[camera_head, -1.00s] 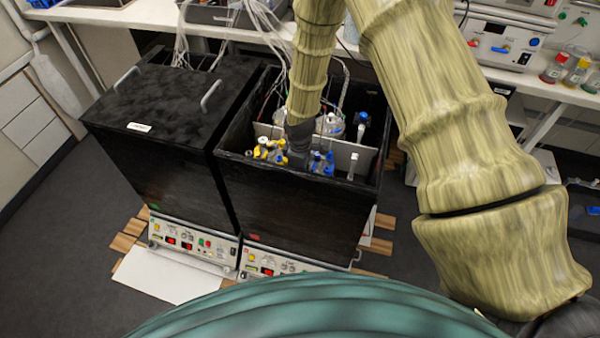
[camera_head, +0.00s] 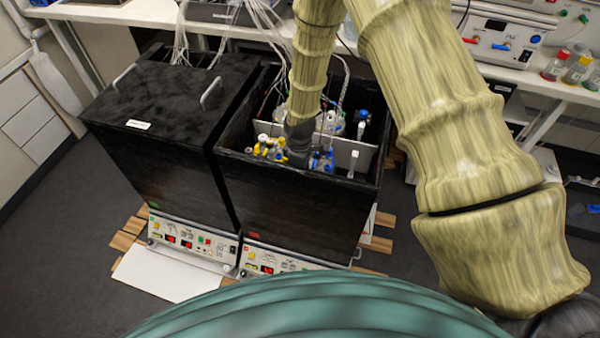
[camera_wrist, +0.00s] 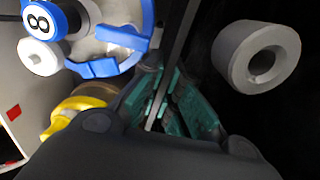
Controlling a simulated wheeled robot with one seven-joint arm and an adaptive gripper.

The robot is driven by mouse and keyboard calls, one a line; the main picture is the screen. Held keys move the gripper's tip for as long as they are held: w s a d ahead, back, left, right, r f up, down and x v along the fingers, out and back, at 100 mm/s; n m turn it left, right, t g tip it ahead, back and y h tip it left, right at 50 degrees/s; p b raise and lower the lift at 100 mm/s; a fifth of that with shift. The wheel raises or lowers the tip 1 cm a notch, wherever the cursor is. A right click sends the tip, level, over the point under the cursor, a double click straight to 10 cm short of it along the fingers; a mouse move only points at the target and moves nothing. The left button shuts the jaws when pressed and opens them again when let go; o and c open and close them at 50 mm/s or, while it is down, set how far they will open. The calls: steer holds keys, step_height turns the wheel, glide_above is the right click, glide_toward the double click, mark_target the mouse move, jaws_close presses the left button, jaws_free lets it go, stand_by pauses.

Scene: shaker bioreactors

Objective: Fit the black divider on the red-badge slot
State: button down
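The right black box (camera_head: 300,205) is open at the top and has a small red badge (camera_head: 253,235) low on its front. My gripper (camera_head: 298,158) reaches down into it, among the vessel fittings. A pale upright plate (camera_head: 343,153) spans the inside. In the wrist view my gripper's teal fingers (camera_wrist: 165,103) stand on both sides of a thin upright plate (camera_wrist: 183,38) seen edge-on, probably the divider. Its faces are mostly hidden, and I cannot tell whether the fingers press on it.
A blue-ringed vessel top (camera_wrist: 105,40) and a yellow fitting (camera_wrist: 75,108) lie close left of the fingers; a grey ring (camera_wrist: 262,57) is at right. The left box (camera_head: 165,100) is closed, with a green badge (camera_head: 154,206). Tubes (camera_head: 262,22) hang behind.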

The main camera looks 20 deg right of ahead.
steer(key=shift+f, duration=0.45)
steer(key=c, duration=1.6)
jaws_free()
steer(key=shift+o, duration=0.2)
step_height(320, 180, up, 12)
